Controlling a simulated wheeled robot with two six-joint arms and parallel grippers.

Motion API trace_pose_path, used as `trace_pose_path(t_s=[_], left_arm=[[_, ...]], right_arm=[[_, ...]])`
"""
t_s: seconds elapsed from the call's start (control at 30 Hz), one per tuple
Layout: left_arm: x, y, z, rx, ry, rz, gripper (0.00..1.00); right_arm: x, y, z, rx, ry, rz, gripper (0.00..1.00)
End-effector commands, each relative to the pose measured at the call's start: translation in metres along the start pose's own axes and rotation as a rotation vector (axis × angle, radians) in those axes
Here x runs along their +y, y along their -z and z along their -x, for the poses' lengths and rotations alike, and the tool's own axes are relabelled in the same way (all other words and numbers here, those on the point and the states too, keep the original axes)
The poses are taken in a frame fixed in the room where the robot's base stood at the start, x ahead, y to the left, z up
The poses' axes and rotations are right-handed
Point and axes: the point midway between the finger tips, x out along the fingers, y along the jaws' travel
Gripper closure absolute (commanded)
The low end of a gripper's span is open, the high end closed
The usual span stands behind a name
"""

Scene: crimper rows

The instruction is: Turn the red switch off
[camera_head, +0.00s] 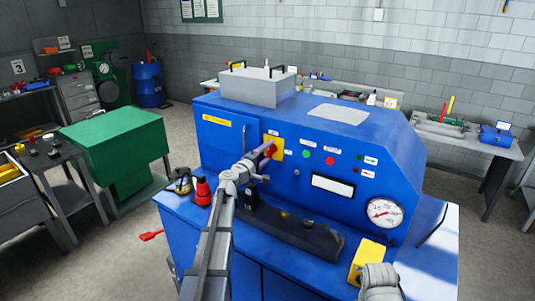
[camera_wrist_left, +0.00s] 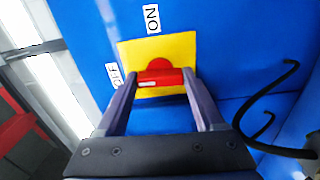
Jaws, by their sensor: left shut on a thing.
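The red switch (camera_wrist_left: 160,77) sits on a yellow plate (camera_wrist_left: 186,50) on the blue machine's front. In the left wrist view, its bar lies crosswise between the two fingers of my left gripper (camera_wrist_left: 162,88), which is shut on it. An ON label (camera_wrist_left: 152,18) is above the plate and an OFF label (camera_wrist_left: 114,75) is at its left in that view. In the head view, my left gripper (camera_head: 264,156) reaches the yellow plate (camera_head: 278,147) and partly covers the switch (camera_head: 270,148). I cannot tell exactly which label the handle points to.
The blue machine (camera_head: 222,163) has green and red buttons, a display and a gauge (camera_head: 384,212). A yellow box (camera_head: 368,258) stands at the right. A green cabinet (camera_head: 112,135) is to the left.

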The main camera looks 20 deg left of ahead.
Motion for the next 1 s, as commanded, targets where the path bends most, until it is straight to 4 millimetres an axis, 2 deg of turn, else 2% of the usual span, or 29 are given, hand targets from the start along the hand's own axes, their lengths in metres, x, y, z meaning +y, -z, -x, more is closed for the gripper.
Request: trace_pose_path(t_s=[0.7,0.73,1.0], left_arm=[[-0.0004,0.0002,0.0007,0.001,0.001,0.068,0.86],[-0.0004,0.0002,0.0008,0.001,0.001,0.068,0.29],[-0.0003,0.0001,0.0004,0.001,0.000,0.067,0.00]], right_arm=[[0.0000,0.0000,-0.0003,0.000,0.000,0.000,1.00],[0.0000,0.0000,-0.0003,0.000,0.000,0.000,1.00],[0.0000,0.0000,-0.0002,0.000,0.000,0.000,1.00]])
